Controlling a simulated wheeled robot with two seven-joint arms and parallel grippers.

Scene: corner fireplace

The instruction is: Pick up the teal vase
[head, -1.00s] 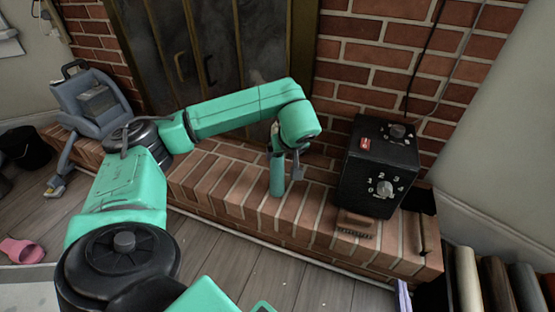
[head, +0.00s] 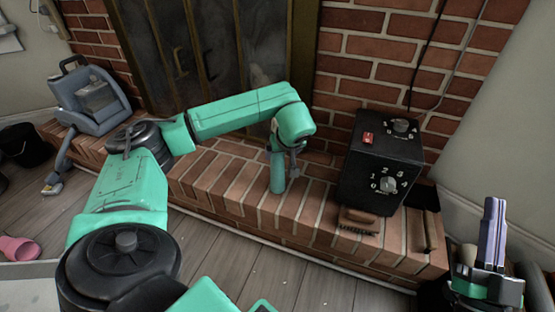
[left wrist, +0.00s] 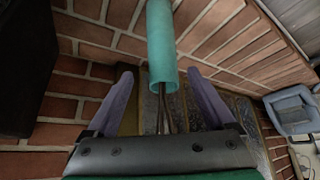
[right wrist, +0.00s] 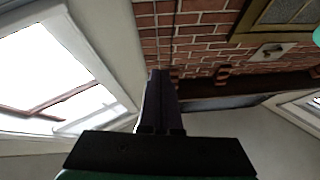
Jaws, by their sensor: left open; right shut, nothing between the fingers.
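The teal vase (head: 278,178) is a slim upright cylinder on the brick hearth, left of the black box. In the left wrist view the vase (left wrist: 161,45) shows its rim and dark thin stems pointing toward the camera. My left gripper (head: 291,158) is at the vase's upper part, partly hidden by my arm. In the left wrist view its open fingers (left wrist: 160,82) lie on either side of the rim, with gaps visible. My right gripper (head: 494,205) is at the lower right, fingers pointing up, shut and empty. It also shows in the right wrist view (right wrist: 159,75).
The black box (head: 380,165) with dials stands on the hearth (head: 230,190) just right of the vase. A small brown block (head: 358,220) lies before it. A blue-grey appliance (head: 92,100) stands at the hearth's left end. The brick wall and fireplace doors are behind.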

